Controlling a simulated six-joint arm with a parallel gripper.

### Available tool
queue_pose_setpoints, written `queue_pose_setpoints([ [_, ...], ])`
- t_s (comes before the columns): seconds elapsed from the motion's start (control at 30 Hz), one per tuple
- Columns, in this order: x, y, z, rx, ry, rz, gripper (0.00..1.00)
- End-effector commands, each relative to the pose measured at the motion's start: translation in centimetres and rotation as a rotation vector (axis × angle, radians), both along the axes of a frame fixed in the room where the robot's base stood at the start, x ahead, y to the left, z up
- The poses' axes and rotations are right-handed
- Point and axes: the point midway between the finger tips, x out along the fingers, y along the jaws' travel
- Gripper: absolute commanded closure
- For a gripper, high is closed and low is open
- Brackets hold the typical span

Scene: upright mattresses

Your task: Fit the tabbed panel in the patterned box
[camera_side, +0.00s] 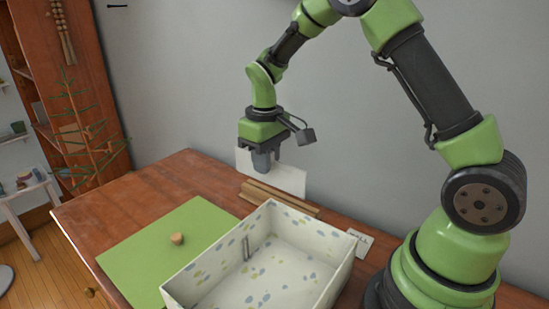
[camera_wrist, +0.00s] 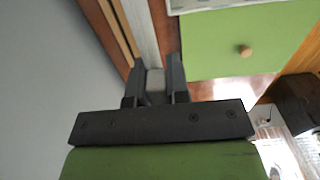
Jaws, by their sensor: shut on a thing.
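My gripper (camera_side: 264,163) is shut on a thin white panel (camera_side: 291,180), which hangs upright beneath it above the back of the table. In the wrist view the panel is a pale strip (camera_wrist: 144,36) seen edge-on, running up from between my fingers (camera_wrist: 154,82). A grey block shows between the fingers; I cannot tell whether it is the panel's tab. The open white box (camera_side: 300,233) with blue and yellow-green spots stands in front, to the right of and below the panel. A narrow dark upright feature shows on its inner left wall.
A wooden slotted rack (camera_side: 281,198) lies behind the box, below the panel. A green board (camera_side: 145,243) with a wooden knob (camera_side: 177,239) lies left of the box. A small card (camera_side: 361,243) stands by the box's right corner. The table's back left is clear.

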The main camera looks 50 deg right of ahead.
Motion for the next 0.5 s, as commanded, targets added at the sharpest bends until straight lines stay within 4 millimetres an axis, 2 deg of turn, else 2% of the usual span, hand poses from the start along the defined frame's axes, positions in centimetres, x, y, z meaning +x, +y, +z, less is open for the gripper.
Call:
queue_pose_setpoints([
  [0.03,-1.2,2.1,0.4,-0.001,0.001,0.014,1.00],
  [0.1,-3.0,4.5,0.8,-0.001,-0.001,0.013,1.00],
  [0.2,-5.7,7.2,1.1,-0.002,-0.003,0.012,1.00],
  [0.4,-10.1,10.0,1.4,-0.002,-0.004,0.005,1.00],
  [0.5,-11.2,10.4,1.4,-0.002,-0.005,0.001,1.00],
])
